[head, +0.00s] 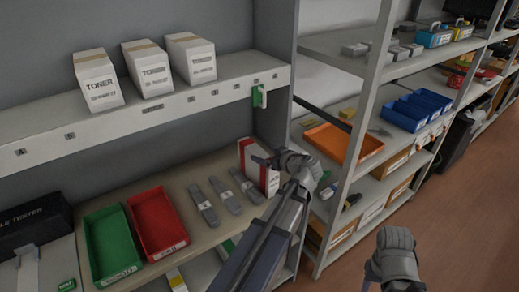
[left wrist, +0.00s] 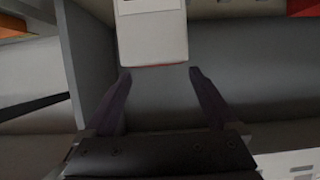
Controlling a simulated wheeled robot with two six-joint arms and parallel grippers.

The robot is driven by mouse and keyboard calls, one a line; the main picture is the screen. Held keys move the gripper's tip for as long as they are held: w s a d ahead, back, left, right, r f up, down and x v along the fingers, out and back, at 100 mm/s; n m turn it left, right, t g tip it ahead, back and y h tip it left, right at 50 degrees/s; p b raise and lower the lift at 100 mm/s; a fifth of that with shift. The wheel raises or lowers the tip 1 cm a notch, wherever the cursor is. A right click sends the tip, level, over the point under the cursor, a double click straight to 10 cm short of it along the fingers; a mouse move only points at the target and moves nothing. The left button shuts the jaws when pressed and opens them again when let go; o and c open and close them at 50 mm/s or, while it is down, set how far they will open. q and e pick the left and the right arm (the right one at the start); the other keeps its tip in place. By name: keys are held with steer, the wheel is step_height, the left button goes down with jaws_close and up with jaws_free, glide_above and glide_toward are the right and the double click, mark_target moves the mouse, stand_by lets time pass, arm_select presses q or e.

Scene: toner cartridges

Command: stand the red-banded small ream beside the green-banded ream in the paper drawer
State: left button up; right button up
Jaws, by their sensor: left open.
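A small white ream with a red edge (head: 266,179), which looks like the red-banded one, stands upright at the right end of the wooden shelf. My left gripper (head: 262,161) is at its upper right side and partly covers it. In the left wrist view, a white block (left wrist: 152,45), probably this ream, lies just beyond the open fingertips (left wrist: 159,72), roughly centred between them; I see no grip. My right arm's end (head: 394,262) is at the lower right over the floor; its jaws are unclear. I cannot make out the green-banded ream or the paper drawer with certainty.
Several grey items (head: 205,204) lie left of the ream, then a red tray (head: 158,252) and a green tray (head: 113,273). White toner boxes (head: 148,70) stand on the shelf above. A metal rack post (head: 352,150) rises right of my left gripper.

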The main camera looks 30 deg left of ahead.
arm_select(q)
steer(key=p+v, duration=0.1)
steer(key=v, duration=0.5)
steer(key=shift+p, duration=0.35)
steer(key=s+d+f+m+g+h, duration=0.2)
steer(key=s+d+f+m+h, duration=0.1)
steer(key=d, duration=0.6)
steer(key=s+d+f+m+g+h, duration=0.1)
steer(key=s+d+f+m+h, duration=0.3)
steer(key=s+d+f+m, duration=0.2)
steer(key=s+d+f+m+g+h, duration=0.2)
steer(key=s+d+f+m+h, duration=0.2)
steer(key=s+d+m, duration=0.4)
steer(key=d, duration=0.6)
steer(key=shift+s+g, duration=0.2)
steer(key=shift+g, duration=0.1)
steer(key=shift+o, duration=0.4)
steer(key=shift+d+f, duration=0.1)
steer(key=shift+f, duration=0.1)
